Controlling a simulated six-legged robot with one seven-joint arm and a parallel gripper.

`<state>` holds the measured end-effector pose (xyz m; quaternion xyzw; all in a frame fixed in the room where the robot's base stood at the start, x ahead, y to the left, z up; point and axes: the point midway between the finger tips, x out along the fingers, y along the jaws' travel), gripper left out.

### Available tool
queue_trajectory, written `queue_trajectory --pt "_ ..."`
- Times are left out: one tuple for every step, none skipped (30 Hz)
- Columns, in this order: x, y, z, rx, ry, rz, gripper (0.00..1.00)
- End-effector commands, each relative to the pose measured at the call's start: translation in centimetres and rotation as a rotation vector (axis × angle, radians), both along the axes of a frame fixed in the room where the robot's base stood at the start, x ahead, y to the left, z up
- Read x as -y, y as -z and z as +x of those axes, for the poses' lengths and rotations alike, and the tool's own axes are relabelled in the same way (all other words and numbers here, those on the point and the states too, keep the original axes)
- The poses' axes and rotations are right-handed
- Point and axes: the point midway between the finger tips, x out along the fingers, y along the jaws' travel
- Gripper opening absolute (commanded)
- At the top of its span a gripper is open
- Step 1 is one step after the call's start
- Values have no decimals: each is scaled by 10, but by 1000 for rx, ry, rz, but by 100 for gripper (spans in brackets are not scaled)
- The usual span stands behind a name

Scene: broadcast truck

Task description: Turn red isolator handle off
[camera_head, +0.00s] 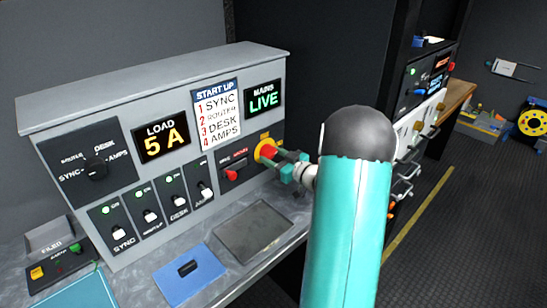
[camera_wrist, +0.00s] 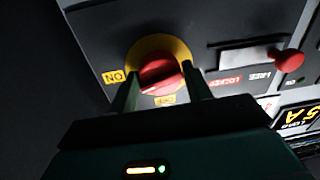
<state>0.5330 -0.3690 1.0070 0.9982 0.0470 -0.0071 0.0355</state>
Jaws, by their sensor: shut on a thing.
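The red isolator handle (camera_head: 266,149) sits on a yellow round plate at the right end of the grey console. In the wrist view the handle (camera_wrist: 160,74) appears between the fingers, with an ON label (camera_wrist: 115,77) to its left and an OFF label (camera_wrist: 165,100) below it, both turned in the picture. My gripper (camera_head: 280,160) reaches in from the right and is shut on the handle; its two fingers (camera_wrist: 161,88) flank it in the wrist view. The handle's exact pointing direction is hard to tell. The MAINS display (camera_head: 263,99) reads LIVE and the LOAD display (camera_head: 161,136) reads 5 A.
A red-knobbed slider (camera_head: 232,174) marked FREE and LOCKED sits left of the handle. Several switches with green lights (camera_head: 150,214) and a selector knob (camera_head: 96,169) are further left. A blue plate (camera_head: 203,283) and dark pad (camera_head: 240,246) lie on the desk.

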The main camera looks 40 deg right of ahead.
Motion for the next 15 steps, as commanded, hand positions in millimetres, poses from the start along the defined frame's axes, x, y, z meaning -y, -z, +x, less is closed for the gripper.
queue_trajectory --pt "2 0 -1 0 4 -43 26" --pt "2 0 -1 1 4 -71 26" --pt "2 -1 -1 3 4 -109 26" --pt "2 -1 -1 3 4 -138 26" --pt "3 -1 -1 4 5 -166 26" --pt "3 -1 -1 5 4 -206 26" --pt "3 -1 -1 6 4 -234 26" --pt "3 -1 -1 7 5 -262 26" --pt "3 -2 -1 8 5 -301 26" --pt "3 -2 -1 8 6 -329 26" --pt "3 -2 -1 10 5 -357 26" --pt "3 -2 -1 11 5 -396 26" --pt "3 -2 -1 12 6 -424 26" --pt "4 -2 -1 12 6 -453 26" --pt "4 -3 -1 14 6 -491 26"
